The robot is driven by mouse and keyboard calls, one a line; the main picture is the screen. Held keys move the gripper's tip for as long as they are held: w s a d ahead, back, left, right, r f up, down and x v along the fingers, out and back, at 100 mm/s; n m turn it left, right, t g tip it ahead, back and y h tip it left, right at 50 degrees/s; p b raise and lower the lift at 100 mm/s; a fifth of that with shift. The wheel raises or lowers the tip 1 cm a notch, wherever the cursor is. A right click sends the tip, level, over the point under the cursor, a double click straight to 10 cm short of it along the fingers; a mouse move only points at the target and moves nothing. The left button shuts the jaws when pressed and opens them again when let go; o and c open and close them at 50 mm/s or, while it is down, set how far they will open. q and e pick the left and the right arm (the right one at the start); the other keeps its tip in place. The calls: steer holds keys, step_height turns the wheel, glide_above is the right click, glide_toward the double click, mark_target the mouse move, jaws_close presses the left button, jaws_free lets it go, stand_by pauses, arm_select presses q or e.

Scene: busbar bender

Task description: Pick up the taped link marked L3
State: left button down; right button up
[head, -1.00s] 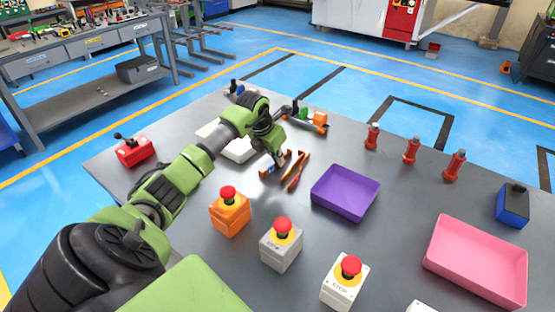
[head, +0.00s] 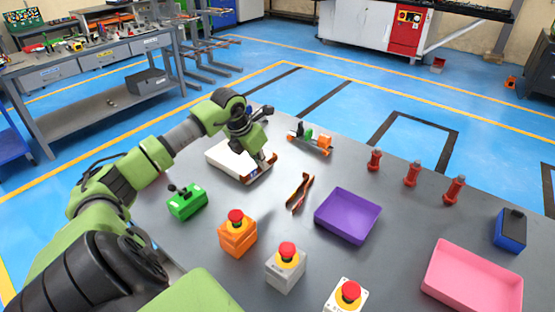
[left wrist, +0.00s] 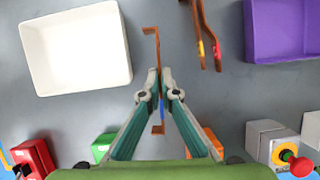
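My left gripper (head: 262,168) is shut on a copper link with blue tape (left wrist: 161,110). In the left wrist view the fingertips (left wrist: 156,86) close on the link's bar from both sides, and its bent ends stick out beyond them. In the head view the held link (head: 256,175) shows by the near right edge of the white tray (head: 222,158); its height above the table is hard to tell. Two other copper links (head: 299,192) lie on the table to the right; in the wrist view they carry yellow and red tape (left wrist: 201,48). No marking is legible. My right gripper is not in view.
A purple tray (head: 347,216) and a pink tray (head: 472,277) stand to the right. Stop buttons on orange (head: 238,238) and grey (head: 286,270) boxes stand in front, and a green control box (head: 187,203) to the left. Red posts (head: 412,175) stand at the back right.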

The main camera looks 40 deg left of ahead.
arm_select(q)
steer(key=s+a+r+b, duration=0.2)
steer(key=s+b, duration=0.3)
steer(key=s, duration=0.1)
steer(key=shift+a+r, duration=0.2)
steer(key=shift+r, duration=0.1)
